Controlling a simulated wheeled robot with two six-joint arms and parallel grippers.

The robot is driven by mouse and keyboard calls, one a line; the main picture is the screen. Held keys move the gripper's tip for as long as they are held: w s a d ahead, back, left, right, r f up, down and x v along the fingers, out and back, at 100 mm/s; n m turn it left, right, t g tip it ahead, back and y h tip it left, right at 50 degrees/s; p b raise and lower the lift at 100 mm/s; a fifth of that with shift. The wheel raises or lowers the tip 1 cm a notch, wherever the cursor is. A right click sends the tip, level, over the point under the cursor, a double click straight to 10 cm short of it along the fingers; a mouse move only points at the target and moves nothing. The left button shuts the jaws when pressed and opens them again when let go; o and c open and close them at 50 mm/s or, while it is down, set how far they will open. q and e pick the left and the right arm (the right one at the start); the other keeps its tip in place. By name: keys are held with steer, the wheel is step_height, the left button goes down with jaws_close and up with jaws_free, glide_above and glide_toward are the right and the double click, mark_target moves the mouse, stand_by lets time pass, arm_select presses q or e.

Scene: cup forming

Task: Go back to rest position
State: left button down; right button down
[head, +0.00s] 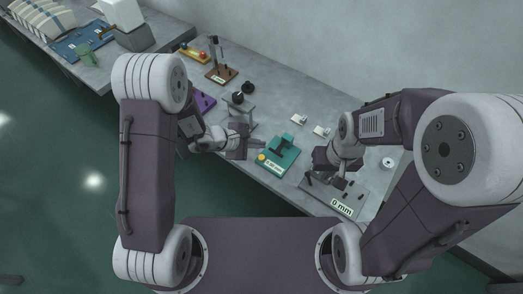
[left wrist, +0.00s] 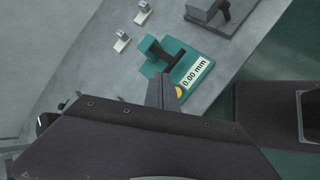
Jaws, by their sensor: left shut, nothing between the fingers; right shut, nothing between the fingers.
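My left gripper (head: 244,142) is shut and empty above the grey bench, just left of a teal gauge block labelled "0.00 mm" (head: 280,155). In the left wrist view my left gripper (left wrist: 163,92) shows as a narrow dark shape in front of the teal gauge (left wrist: 178,62). My right gripper (head: 318,165) is shut and empty, above or close to a grey plate labelled "0 mm" (head: 341,206). Its fingertips are small and partly hard to make out against the plate's dark parts.
Two small pale blocks (head: 299,119) lie behind the teal gauge. A dark stand with round black knobs (head: 238,98), a purple block (head: 205,101), a brown lever base (head: 221,75) and a red-yellow block (head: 194,53) stand further back-left. A white roll (head: 388,163) is at right.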

arm_select(q)
steer(key=s+r+m, duration=0.3)
steer(key=r+m, duration=0.3)
steer(key=r, duration=0.4)
steer(key=s+a+f+m+g+y, duration=0.1)
steer(key=s+a+m+y, duration=0.3)
steer(key=a, duration=0.4)
steer(key=s+a+f+m+g+y, duration=0.1)
steer(key=s+a+m+g+y, duration=0.1)
steer(key=s+a, duration=0.5)
steer(key=a+m+y, duration=0.1)
steer(key=a+m, duration=0.1)
steer(key=shift+s+f+m+y, duration=0.15)
steer(key=shift+f+m+y, duration=0.25)
